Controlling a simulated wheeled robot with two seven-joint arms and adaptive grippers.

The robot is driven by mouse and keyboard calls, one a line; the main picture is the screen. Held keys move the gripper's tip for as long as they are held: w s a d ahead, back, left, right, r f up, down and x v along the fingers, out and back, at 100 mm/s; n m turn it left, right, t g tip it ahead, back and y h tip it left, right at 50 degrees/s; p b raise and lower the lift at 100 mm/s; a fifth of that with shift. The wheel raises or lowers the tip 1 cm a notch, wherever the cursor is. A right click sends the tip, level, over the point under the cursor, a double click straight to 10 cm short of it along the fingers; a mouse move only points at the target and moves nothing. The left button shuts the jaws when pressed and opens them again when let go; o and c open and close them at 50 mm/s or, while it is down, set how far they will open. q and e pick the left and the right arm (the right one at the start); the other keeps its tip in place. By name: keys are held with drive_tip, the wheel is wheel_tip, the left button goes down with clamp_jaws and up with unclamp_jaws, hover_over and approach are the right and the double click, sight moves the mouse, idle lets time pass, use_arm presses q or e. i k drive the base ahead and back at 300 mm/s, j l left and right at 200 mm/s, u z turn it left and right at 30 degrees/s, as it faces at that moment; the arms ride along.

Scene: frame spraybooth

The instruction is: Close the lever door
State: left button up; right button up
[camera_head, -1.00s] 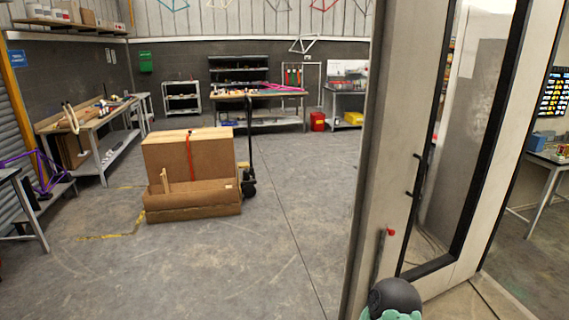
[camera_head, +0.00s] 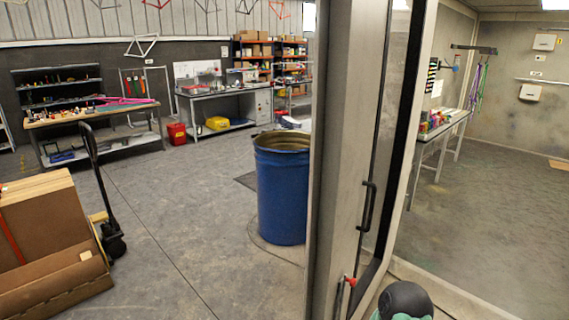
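The lever door (camera_head: 343,150) stands right of centre as a tall pale-grey panel, seen nearly edge-on. A black bar handle (camera_head: 368,206) is on its face. A lever with a red tip (camera_head: 349,282) is low on the door, close to the bottom of the view. To the right of the door I look into the booth room. A dark rounded part of my own arm, with some teal, shows at the bottom edge just right of the lever. No gripper fingers show, so both grippers are out of view.
A blue drum (camera_head: 282,190) stands just left of the door. A cardboard load (camera_head: 45,240) and a pallet jack (camera_head: 108,230) are at the left. A workbench (camera_head: 440,125) stands inside the booth. Grey floor between load and drum is clear.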

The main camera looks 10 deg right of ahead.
sight(351, 37)
drive_tip(key=i+j+z, duration=0.45)
drive_tip(key=j+z, duration=0.15)
drive_tip(key=i+j+z, duration=0.15)
drive_tip(key=j+z, duration=0.15)
drive_tip(key=i+j+z, duration=0.1)
drive_tip(key=j+z, duration=0.2)
drive_tip(key=j, duration=0.15)
drive_tip(key=i+j+z, duration=0.1)
drive_tip(key=j+z, duration=0.5)
drive_tip(key=j, duration=0.25)
